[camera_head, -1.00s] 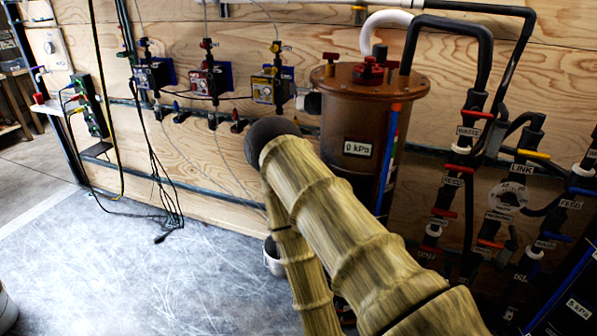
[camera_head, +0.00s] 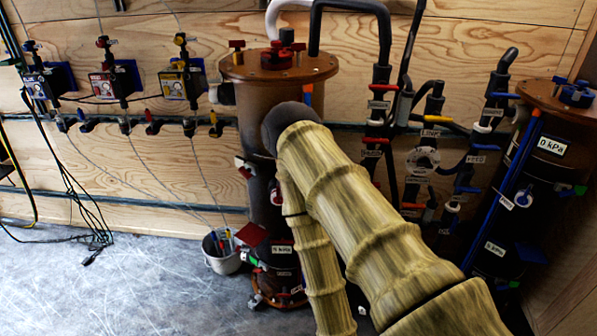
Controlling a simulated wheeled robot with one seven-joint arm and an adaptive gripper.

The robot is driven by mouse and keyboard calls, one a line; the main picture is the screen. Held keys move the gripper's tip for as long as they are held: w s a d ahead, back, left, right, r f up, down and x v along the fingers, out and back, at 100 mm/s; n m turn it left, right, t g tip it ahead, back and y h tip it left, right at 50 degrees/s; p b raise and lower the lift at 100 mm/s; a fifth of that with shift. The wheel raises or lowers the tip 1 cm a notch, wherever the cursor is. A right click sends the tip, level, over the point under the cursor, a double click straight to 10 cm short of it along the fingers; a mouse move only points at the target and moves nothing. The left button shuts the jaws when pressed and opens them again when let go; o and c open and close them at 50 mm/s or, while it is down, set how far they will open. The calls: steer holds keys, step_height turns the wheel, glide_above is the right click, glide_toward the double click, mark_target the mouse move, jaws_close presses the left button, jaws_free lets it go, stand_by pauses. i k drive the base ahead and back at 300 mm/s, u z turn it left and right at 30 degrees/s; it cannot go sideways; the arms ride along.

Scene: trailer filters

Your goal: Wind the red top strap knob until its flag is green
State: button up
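The brown tank (camera_head: 262,100) with a wide round lid (camera_head: 270,68) stands by the wooden wall. A red knob (camera_head: 276,57) sits on its lid. A small white and red fitting (camera_head: 243,167) shows on the left of its body, and a dark red square plate (camera_head: 250,236) lower down. I cannot tell for certain which part is the top strap knob or its flag. My arm (camera_head: 365,215) crosses in front of the tank and hides its right and middle parts. My gripper does not show, so its state and any contact with a knob are hidden.
A second tank (camera_head: 545,130) with blue fittings stands at the right. Hoses and valves (camera_head: 425,160) fill the wall between the tanks. A white bucket (camera_head: 220,258) with pens stands left of the brown tank's foot. Cables lie on the floor (camera_head: 130,290), which is otherwise clear at left.

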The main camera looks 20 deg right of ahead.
mark_target(245, 173)
steer(key=z, duration=0.4)
steer(key=k, duration=0.5)
steer(key=u, duration=1.85)
steer(key=i, duration=1.2)
steer(key=z, duration=1.45)
